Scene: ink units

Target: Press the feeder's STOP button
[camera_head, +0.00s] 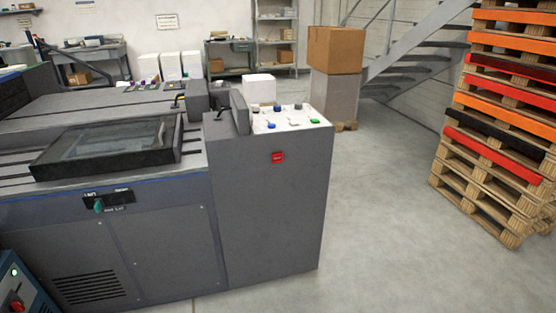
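A grey machine (265,215) with a cabinet at its right end stands in the left and middle of the head view. A small red square (278,157) sits on the cabinet's front face. Its lettering is too small to read. I cannot tell which control is marked STOP. Neither of my grippers is in view.
A dark framed tray (105,148) and a switch plate with a green knob (98,206) are on the machine's left part. Stacked pallets (500,130) stand at the right. A cardboard box (335,50) and stairs (410,70) are behind. Grey floor (390,240) is clear right of the cabinet.

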